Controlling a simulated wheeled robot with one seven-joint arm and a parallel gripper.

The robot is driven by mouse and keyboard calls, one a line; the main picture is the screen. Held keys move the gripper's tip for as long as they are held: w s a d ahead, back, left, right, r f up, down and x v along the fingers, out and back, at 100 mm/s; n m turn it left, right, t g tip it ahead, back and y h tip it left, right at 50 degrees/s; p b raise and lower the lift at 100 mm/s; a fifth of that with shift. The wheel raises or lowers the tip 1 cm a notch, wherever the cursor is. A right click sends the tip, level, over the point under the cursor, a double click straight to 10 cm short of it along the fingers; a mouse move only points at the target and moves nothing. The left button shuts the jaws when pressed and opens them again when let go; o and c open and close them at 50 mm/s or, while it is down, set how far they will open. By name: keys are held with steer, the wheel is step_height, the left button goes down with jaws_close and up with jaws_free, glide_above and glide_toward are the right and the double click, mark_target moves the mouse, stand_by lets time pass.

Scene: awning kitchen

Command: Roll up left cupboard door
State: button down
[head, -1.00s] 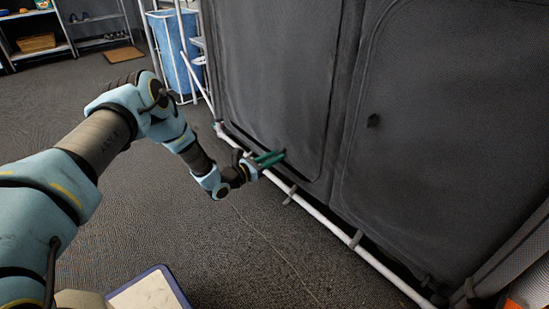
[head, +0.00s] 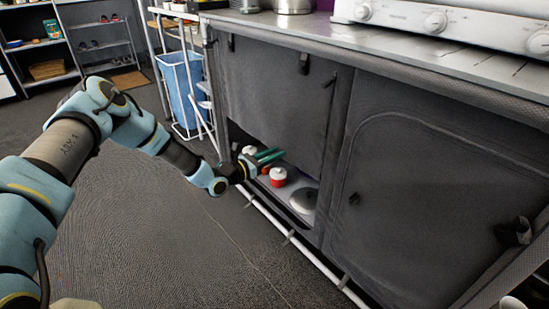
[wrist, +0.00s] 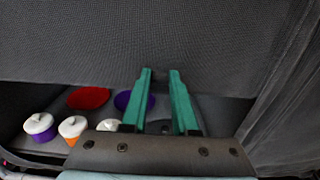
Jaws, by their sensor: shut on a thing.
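The left cupboard door (head: 275,105) is a dark grey fabric panel, partly raised, with its lower part lifted off the opening. In the wrist view the door (wrist: 80,40) fills the upper half, with its lower edge running across above the opening. My gripper (head: 268,156) is at the door's lower edge. In the wrist view its green fingers (wrist: 160,78) are close together on a small dark piece of the door's lower edge. How much fabric lies between them is hidden.
Inside the opening are a red-and-white pot (head: 278,177), a lid (head: 304,200), a red bowl (wrist: 88,97) and a purple bowl (wrist: 134,102). The right door (head: 430,200) is closed. A white rail (head: 290,237) runs along the base. A blue bin (head: 182,88) stands at the left.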

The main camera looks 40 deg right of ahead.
step_height(320, 180, up, 31)
steer(key=p, duration=2.2)
steer(key=shift+f, duration=0.15)
steer(key=c, duration=0.9)
jaws_free()
steer(key=shift+c, duration=0.2)
steer(key=shift+o, duration=1.3)
steer(key=shift+a, duration=0.1)
steer(key=a, duration=1)
steer(key=shift+w+a+b, duration=0.3)
steer(key=shift+a+b, duration=0.05)
steer(key=shift+b, duration=0.05)
